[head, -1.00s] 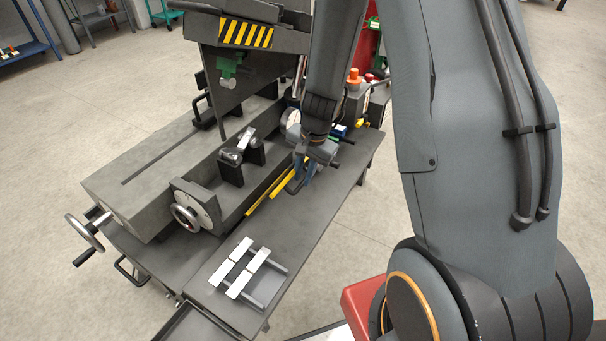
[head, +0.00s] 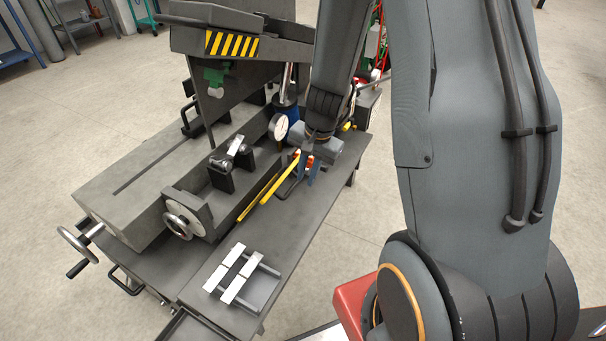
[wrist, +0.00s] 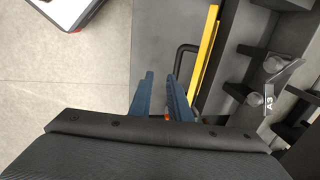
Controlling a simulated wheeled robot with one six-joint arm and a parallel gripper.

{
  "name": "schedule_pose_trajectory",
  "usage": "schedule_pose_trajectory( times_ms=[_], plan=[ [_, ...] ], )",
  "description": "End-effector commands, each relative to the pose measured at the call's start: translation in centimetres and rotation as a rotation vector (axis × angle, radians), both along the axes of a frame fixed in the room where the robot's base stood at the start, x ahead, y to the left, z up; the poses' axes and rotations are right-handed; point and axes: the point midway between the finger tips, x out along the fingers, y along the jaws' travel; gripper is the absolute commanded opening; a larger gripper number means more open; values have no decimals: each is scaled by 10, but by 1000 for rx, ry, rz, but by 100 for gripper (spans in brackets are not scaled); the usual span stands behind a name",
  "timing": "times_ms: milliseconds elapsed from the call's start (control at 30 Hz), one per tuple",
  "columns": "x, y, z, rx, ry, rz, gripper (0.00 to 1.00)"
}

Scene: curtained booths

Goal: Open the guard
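The guard appears to be the low dark panel with a yellow edge (head: 262,193) along the front of the machine bed; I cannot tell how far it is open. A black bar handle (head: 285,190) sticks out from its front. In the wrist view the handle (wrist: 180,58) is a dark loop left of the yellow edge (wrist: 206,55). My gripper (head: 306,170) is low over the front shelf, at the handle's far end. Its blue fingers (wrist: 160,100) are apart with nothing visibly held. The handle's near part is hidden behind the right finger, so contact is unclear.
The machine bed (head: 140,190) has handwheels (head: 180,222) at its near end. A raised hood with black-yellow stripes (head: 232,45) hangs above. A fixture with pale bars (head: 240,277) lies on the near shelf (head: 205,288). The shelf between fixture and gripper is clear.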

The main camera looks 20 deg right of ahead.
Motion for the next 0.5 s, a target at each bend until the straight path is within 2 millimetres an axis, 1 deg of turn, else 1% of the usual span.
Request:
schedule_pose_trajectory(
  times_ms=[233, 500],
  plan=[
    [-9, -7, 12, 0, 0, 0, 17],
    [-11, -9, 13, 0, 0, 0, 17]
  ],
)
